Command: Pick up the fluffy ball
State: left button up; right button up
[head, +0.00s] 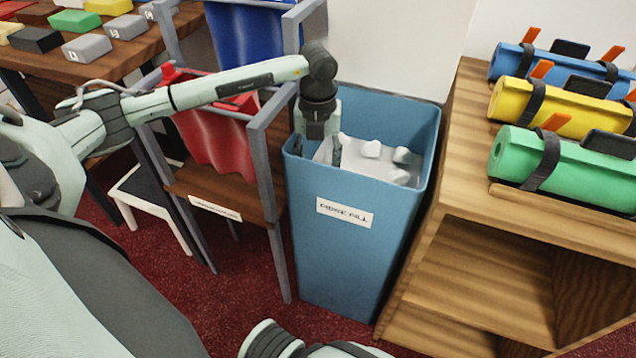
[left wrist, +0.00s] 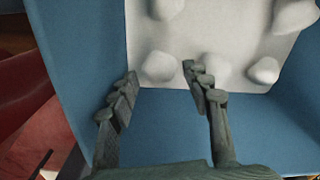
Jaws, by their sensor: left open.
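Several white fluffy balls (head: 371,148) lie on a white sheet or liner (head: 350,162) inside the tall blue bin (head: 345,255). My left gripper (head: 318,152) points down into the bin's left part, open and empty. In the left wrist view, one white ball (left wrist: 160,67) shows just beyond the gap between the open fingers (left wrist: 158,86). Another ball (left wrist: 217,68) is beside the right fingertip, partly behind it. Whether a finger touches a ball I cannot tell. My right gripper is not in view.
A frame with red cloth (head: 212,140) stands close left of the bin. A wooden shelf (head: 480,240) with blue, yellow and green rolls (head: 565,168) stands at right. A table with coloured blocks (head: 85,47) is at upper left. The bin's walls surround the gripper.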

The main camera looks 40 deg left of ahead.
pick_arm(q)
notch_tip(320, 180, down, 5)
jog(key=shift+s, duration=0.1)
jog(key=c, duration=0.5)
jog(key=shift+r, duration=0.15)
